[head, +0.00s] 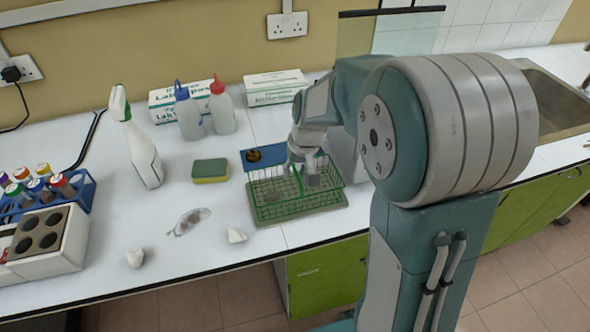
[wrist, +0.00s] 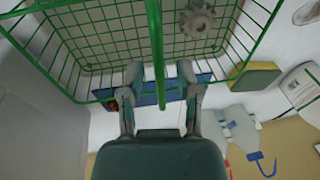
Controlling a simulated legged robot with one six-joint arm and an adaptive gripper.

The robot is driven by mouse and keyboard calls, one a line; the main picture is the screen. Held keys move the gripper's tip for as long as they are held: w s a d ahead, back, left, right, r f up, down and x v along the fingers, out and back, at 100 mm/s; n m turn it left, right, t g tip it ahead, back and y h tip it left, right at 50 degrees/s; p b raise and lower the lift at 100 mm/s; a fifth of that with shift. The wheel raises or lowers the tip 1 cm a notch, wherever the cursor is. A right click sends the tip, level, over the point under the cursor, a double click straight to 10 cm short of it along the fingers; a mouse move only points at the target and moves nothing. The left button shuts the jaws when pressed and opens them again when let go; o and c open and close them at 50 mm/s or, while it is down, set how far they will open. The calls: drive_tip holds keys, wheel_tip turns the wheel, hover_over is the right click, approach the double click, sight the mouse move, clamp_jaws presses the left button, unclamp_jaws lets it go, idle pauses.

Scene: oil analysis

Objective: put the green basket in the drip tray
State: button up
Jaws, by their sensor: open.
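The green wire basket (head: 262,202) sits over the grey-green drip tray (head: 336,216) near the front edge of the bench, and the tray's rim shows around its lower side. The basket looks level, but I cannot tell whether its base fully rests in the tray. A grey gear (wrist: 197,18) shows in the basket in the wrist view. My gripper (head: 309,180) is at the basket. In the wrist view my gripper (wrist: 160,75) has its fingers apart, one on each side of the basket's green handle (wrist: 157,45).
A blue tray (head: 250,164) with a dark brass part lies behind the basket. A sponge (head: 210,171), spray bottle (head: 139,150), wash bottles (head: 221,108) and glove boxes stand left and behind. A watch glass (head: 188,222) and white pieces lie front left. A sink (head: 550,100) is at right.

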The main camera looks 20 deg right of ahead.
wheel_tip(320, 180, up, 12)
drive_tip(key=s+d, duration=0.2)
drive_tip(key=s+a+r+t+h, duration=0.1)
drive_tip(key=s+t, duration=0.3)
drive_tip(key=s, duration=1.5)
drive_tip(key=shift+a+r+h, duration=0.4)
drive_tip(key=shift+a+r, duration=0.05)
drive_tip(key=shift+a, duration=0.05)
